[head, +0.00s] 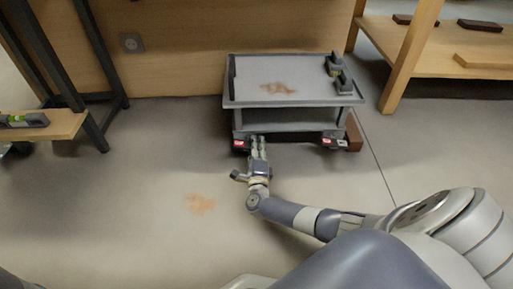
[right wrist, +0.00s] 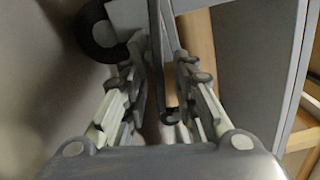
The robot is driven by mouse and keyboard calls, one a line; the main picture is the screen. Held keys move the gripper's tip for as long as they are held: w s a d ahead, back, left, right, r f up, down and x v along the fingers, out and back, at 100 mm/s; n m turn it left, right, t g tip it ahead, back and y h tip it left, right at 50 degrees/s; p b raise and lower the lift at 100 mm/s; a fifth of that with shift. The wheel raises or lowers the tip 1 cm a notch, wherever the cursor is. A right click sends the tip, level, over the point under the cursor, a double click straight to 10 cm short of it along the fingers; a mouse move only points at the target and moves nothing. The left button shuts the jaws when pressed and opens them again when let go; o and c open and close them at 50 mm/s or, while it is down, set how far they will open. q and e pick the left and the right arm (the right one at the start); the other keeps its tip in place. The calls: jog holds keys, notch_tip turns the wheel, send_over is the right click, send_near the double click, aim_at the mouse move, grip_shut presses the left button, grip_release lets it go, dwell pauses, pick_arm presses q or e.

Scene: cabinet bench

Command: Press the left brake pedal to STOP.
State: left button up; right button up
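A grey cart (head: 293,97) stands against the wooden wall. Two small pedals with red and white markings sit low on its front: the left brake pedal (head: 239,144) and the right pedal (head: 329,142). My right gripper (head: 258,142) points at the cart's lower front edge, just right of the left pedal. Whether it touches the pedal I cannot tell. In the right wrist view the two fingers (right wrist: 160,75) stand apart, with a grey strip of the cart, a dark wheel (right wrist: 100,32) and wood seen beyond. The left pedal cannot be made out there. My left gripper is not in view.
A reddish-brown block (head: 354,134) lies by the cart's right side. A wooden shelf (head: 440,62) stands at the right, and a dark-framed bench (head: 62,122) at the left. The floor left of my right arm is open, with a brown stain (head: 200,203).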

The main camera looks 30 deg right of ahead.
grip_shut()
jog(key=shift+r+n+p, duration=0.25)
jog(key=shift+n+p, duration=0.05)
jog(key=shift+p, duration=0.15)
jog(key=shift+r+n+p, duration=0.35)
jog(key=shift+n+p, duration=0.65)
jog(key=shift+p, duration=0.1)
jog(key=shift+r+n+p, duration=0.1)
jog(key=shift+n+p, duration=0.4)
jog(key=shift+n, duration=0.7)
